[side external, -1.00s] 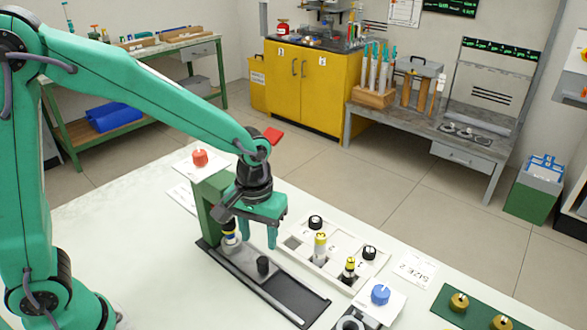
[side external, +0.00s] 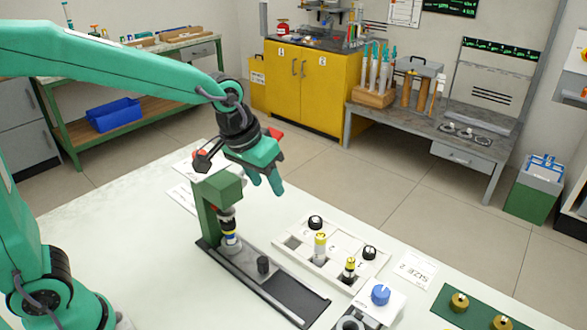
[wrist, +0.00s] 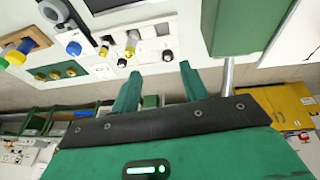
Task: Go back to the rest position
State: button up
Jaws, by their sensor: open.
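My gripper (side external: 266,186) is open and empty. It hangs in the air above the table, tilted, just to the right of the top of the green press-like stand (side external: 218,192). In the wrist view my gripper's two green fingers (wrist: 160,88) stand apart with nothing between them. Under the stand's head a rod with dark, blue and yellow bands (side external: 229,230) stands upright on a grey slide base (side external: 270,285). A short black cylinder (side external: 263,265) stands on that base, to the right of the rod.
A white rack (side external: 290,242) holds yellow-banded and black-capped rods. A blue knob (side external: 380,294) and a green board (side external: 440,306) with brass pieces lie at the front right. The white table (side external: 110,225) is clear at left. A yellow cabinet (side external: 305,95) stands behind.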

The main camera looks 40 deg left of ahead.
notch_tip(320, 180, up, 5)
jog(key=a+m+t, duration=0.1)
jog(key=a+t, duration=0.1)
jog(key=s+a, duration=0.3)
jog(key=s, duration=0.5)
jog(key=s+a+f, duration=0.1)
jog(key=s+a, duration=0.3)
jog(key=s, duration=0.4)
jog(key=shift+s+a+n+y, duration=0.2)
jog(key=shift+s+n+y, duration=0.1)
jog(key=shift+n+y, duration=0.1)
